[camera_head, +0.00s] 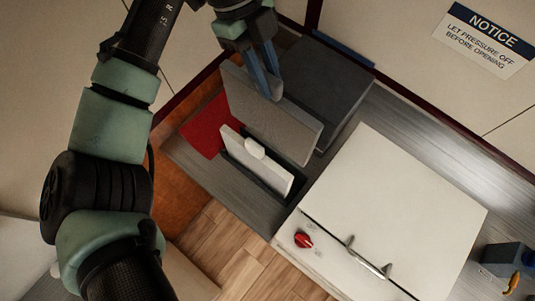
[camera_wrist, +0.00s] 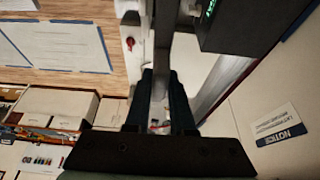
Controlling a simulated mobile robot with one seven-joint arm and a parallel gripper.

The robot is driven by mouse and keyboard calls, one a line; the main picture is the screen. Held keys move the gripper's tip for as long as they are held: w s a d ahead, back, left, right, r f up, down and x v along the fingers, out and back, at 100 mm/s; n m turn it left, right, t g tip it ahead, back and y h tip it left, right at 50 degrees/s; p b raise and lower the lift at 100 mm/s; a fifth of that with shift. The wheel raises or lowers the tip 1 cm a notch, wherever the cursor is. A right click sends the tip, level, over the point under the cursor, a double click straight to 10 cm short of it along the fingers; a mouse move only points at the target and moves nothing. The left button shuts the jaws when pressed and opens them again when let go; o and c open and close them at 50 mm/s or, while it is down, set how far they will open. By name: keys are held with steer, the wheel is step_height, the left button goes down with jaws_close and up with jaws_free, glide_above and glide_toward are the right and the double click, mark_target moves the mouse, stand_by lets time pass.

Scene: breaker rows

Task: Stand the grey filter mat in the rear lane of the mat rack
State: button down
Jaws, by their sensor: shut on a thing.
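The grey filter mat (camera_head: 262,118) is a flat grey panel, on edge and slightly tilted in the head view. My gripper (camera_head: 269,84) is shut on its upper edge, one blue finger on each side. In the wrist view the mat (camera_wrist: 162,45) shows edge-on between the fingers (camera_wrist: 161,95). The mat rack (camera_head: 282,193) is a low dark frame on the grey counter, largely hidden. A white mat (camera_head: 257,162) with a pale knob stands in its front part. The grey mat is behind the white one; its lower edge is hidden, so I cannot tell whether it touches the rack.
A dark grey box (camera_head: 335,75) stands close behind the grey mat. A red sheet (camera_head: 203,128) lies left of the mats. A white cabinet (camera_head: 395,200) with a red knob (camera_head: 303,240) and a metal handle is at the right. A notice sign (camera_head: 484,39) hangs on the wall.

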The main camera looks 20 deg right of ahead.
mark_target(249, 92)
steer(key=f+b, duration=0.2)
steer(key=f, duration=0.1)
steer(key=f+b, duration=0.2)
steer(key=f, duration=0.1)
steer(key=f+b, duration=0.2)
steer(key=f, duration=0.1)
steer(key=shift+w+d+f, duration=0.1)
steer(key=shift+w, duration=0.3)
steer(key=shift+s+f+b, duration=0.2)
steer(key=shift+f+b, duration=0.15)
steer(key=shift+f, duration=0.2)
step_height(249, 92, down, 10)
steer(key=p, duration=0.2)
steer(key=shift+w+p, duration=0.1)
steer(key=shift+p, duration=0.25)
steer(key=shift+f, duration=0.15)
steer(key=c, duration=0.8)
jaws_free()
steer(key=shift+o, duration=0.2)
steer(key=b+v, duration=0.3)
steer(key=v, duration=0.9)
steer(key=shift+b, duration=0.4)
